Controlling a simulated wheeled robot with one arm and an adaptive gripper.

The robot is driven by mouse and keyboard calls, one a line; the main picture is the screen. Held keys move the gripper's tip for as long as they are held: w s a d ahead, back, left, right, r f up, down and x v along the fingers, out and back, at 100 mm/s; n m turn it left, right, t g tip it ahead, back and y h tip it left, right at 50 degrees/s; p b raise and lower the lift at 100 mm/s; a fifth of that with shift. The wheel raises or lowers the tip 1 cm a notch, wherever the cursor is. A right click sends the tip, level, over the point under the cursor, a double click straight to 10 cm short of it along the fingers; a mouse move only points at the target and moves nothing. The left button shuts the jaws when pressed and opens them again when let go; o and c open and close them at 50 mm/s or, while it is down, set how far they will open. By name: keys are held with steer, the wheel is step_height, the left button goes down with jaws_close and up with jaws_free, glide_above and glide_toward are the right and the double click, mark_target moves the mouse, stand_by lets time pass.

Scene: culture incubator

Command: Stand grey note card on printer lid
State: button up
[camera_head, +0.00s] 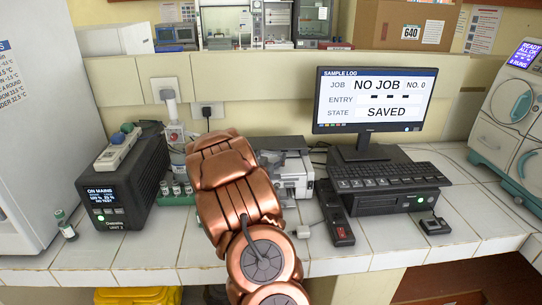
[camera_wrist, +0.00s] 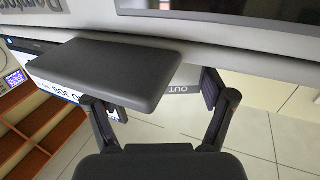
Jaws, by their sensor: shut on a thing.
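My gripper (camera_wrist: 160,105) shows in the wrist view, its two dark fingers apart around a dark grey slab (camera_wrist: 105,68) with rounded edges. A white printed face with dark lettering (camera_wrist: 68,98) shows under the slab, partly covered by it and the left finger. In the head view my copper arm hides the gripper and card. The printer (camera_head: 296,177), a grey and white machine, stands behind and right of the arm, partly covered. I cannot tell whether the card touches its lid.
A monitor (camera_head: 370,101) reading NO JOB and SAVED stands to the right, with a keyboard (camera_head: 390,174) in front. A black unit (camera_head: 135,185) and small vials (camera_head: 178,189) stand left. The front tiles are mostly clear.

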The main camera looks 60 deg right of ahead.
steer(key=shift+f, duration=0.25)
steer(key=shift+f, duration=0.1)
steer(key=shift+f, duration=0.15)
steer(key=o, duration=0.9)
steer(key=shift+c, duration=0.2)
